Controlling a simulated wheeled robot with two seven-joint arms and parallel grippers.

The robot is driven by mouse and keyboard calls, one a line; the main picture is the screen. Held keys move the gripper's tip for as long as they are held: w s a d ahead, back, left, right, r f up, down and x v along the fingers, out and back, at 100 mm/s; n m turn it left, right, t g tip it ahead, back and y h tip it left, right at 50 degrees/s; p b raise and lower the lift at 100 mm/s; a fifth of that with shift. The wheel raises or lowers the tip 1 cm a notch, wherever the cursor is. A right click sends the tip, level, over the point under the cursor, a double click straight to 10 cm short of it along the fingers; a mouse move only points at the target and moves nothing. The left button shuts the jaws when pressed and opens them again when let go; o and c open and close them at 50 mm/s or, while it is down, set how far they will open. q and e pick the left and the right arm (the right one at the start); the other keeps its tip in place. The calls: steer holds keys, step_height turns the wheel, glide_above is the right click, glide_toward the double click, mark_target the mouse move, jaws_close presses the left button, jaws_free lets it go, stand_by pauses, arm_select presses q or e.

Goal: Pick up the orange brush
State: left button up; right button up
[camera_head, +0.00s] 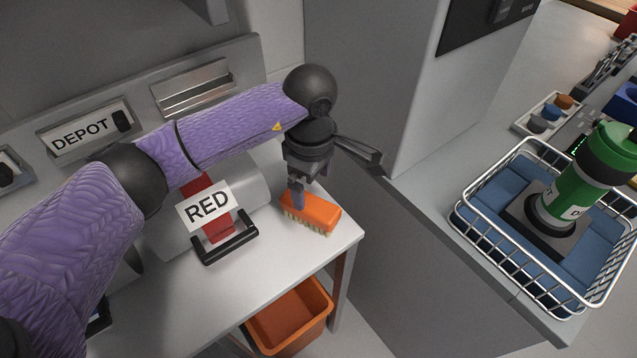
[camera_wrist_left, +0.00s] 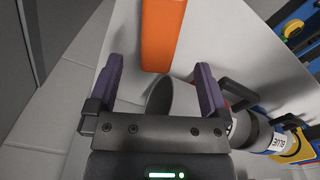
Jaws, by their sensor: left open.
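The orange brush (camera_head: 311,212) lies bristles down on the white table near its right corner in the head view. In the left wrist view the orange brush (camera_wrist_left: 163,35) shows beyond the fingertips, partly cut off by the top edge. My left gripper (camera_head: 299,192) points down just over the brush's left end in the head view. In the left wrist view my left gripper (camera_wrist_left: 160,80) has its two purple fingers spread wide with nothing between them. I cannot tell whether a finger touches the brush. My right gripper is not in view.
A container labelled RED (camera_head: 209,207) with a black handle stands left of the brush. An orange bin (camera_head: 290,318) sits below the table. A grey cabinet wall rises behind. A wire basket (camera_head: 470,222) with a green tube device (camera_head: 584,180) stands on the right counter.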

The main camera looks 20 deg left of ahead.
mark_target(313, 205)
arm_select(q)
steer(key=f, duration=0.1)
steer(key=s+f, duration=0.1)
steer(key=f, duration=0.1)
steer(key=shift+f+b, duration=0.3)
steer(key=shift+b, duration=0.1)
steer(key=f, duration=0.1)
steer(key=f+b, duration=0.1)
steer(key=f, duration=0.1)
steer(key=w+f, duration=0.1)
steer(key=f, duration=0.1)
steer(key=shift+d+f+b, duration=0.1)
steer(key=shift+b, duration=0.2)
steer(key=shift+f, duration=0.25)
steer(key=c, duration=1.3)
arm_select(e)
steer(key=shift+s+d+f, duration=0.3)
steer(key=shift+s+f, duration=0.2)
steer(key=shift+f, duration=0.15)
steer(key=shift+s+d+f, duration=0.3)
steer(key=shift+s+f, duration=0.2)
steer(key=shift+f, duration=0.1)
